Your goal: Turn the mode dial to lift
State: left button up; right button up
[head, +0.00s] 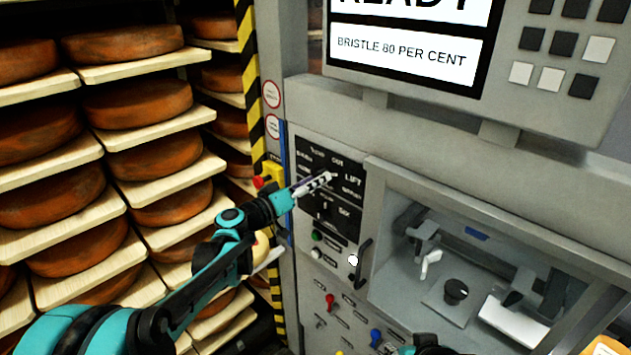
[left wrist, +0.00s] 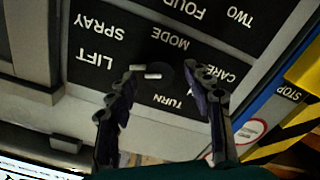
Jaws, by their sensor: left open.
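The black control panel (head: 325,205) is on the machine front, with the printed word LIFT just right of my left gripper (head: 322,184). In the left wrist view the panel (left wrist: 235,50) appears upside down, with the word LIFT (left wrist: 96,58) left of the round black mode dial (left wrist: 163,77). A short white mark shows at the dial's left side; I cannot tell exactly which label it points to. My left gripper (left wrist: 162,84) is open, one finger on each side of the dial; contact is unclear. In the head view the gripper hides most of the dial.
Shelves of cheese wheels (head: 135,102) stand at the left, beside a yellow-black striped post (head: 249,70). A red stop button (head: 258,182) is left of the panel. A black door handle (head: 361,262) lies below right. A screen (head: 405,50) hangs above.

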pick_arm(q)
jog(key=v, duration=1.1)
jog(key=shift+s, duration=0.15)
